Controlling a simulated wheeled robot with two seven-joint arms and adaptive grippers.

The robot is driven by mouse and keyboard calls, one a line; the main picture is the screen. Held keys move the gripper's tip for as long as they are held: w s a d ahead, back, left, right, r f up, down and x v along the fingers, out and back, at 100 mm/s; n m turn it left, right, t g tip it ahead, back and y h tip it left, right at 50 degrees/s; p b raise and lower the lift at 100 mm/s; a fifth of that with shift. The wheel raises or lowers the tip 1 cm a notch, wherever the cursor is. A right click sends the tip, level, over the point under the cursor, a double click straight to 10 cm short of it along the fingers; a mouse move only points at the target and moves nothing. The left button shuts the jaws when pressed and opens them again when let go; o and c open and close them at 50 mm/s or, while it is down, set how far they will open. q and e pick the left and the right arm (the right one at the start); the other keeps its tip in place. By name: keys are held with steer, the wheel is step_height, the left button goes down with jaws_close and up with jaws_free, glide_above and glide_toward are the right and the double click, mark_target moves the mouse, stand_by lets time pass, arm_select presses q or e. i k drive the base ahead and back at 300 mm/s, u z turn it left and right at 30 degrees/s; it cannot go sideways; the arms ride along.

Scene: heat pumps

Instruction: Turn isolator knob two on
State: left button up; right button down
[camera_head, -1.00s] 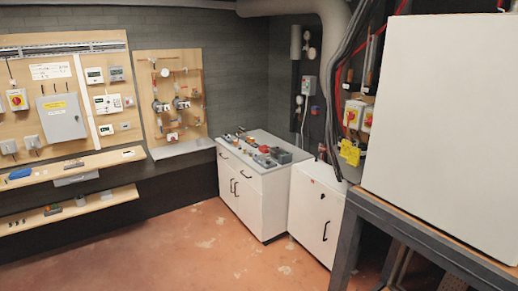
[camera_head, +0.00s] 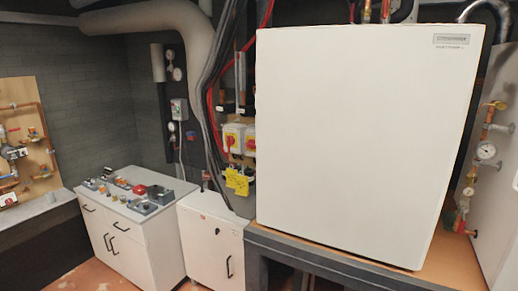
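The left isolator (camera_head: 232,139) shows whole in the head view. The right isolator (camera_head: 250,140) is partly cut off by the white unit's edge. Any numbers on them are too small to read, so I cannot tell which is number two. The knob positions are also too small to tell. A yellow tag (camera_head: 237,182) hangs just below them. Neither of my grippers is in view.
A large white unit (camera_head: 355,140) stands on a dark-framed bench (camera_head: 268,243) at the right. A white cabinet (camera_head: 213,238) stands below the isolators. A counter (camera_head: 128,205) with fittings is at the left. Cables and pipes run beside the isolators.

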mark_target(251, 144)
steer(key=u, duration=0.55)
steer(key=i, duration=0.8)
steer(key=u, duration=0.4)
steer(key=i, duration=0.9)
steer(key=z, duration=0.3)
